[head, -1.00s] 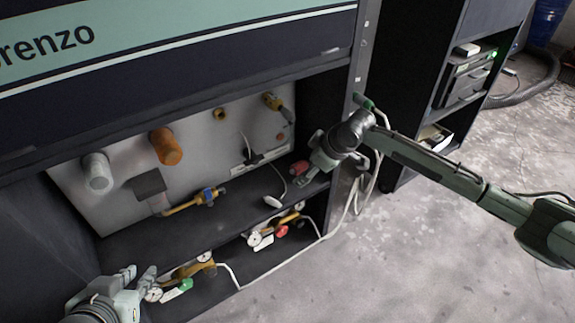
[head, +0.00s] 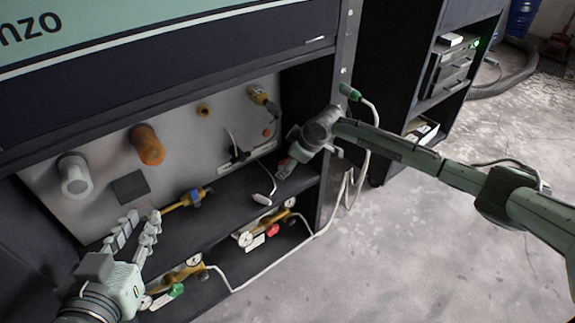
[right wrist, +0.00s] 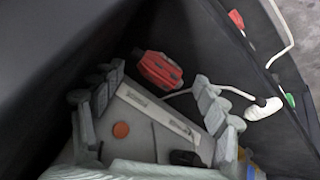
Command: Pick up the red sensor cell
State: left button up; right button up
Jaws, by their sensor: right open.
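The red sensor cell (right wrist: 160,70) shows in the right wrist view, lying on the dark shelf near the grey panel. It sits beyond and between the fingertips of my right gripper (right wrist: 157,88), which is open with its fingers apart. I cannot tell whether a finger touches the cell. In the head view my right gripper (head: 292,160) reaches into the right end of the cabinet's upper shelf and largely hides the cell. My left gripper (head: 141,222) is open and empty in the head view, at the cabinet's left front, with its fingers pointing toward the panel.
The grey panel (head: 98,207) carries a white knob (head: 75,175) and an orange knob (head: 147,145). A blue-and-yellow valve (head: 195,197) stands before it. Gauge fittings (head: 268,229) lie on the lower shelf. A white cable (head: 290,258) runs along its front. A side wall bounds the shelf's right.

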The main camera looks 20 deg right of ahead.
pick_arm(q)
jog(key=shift+r, duration=0.1)
pick_arm(e)
jog(key=shift+c, duration=0.4)
jog(key=c, duration=1.2)
jog(key=shift+o, duration=0.2)
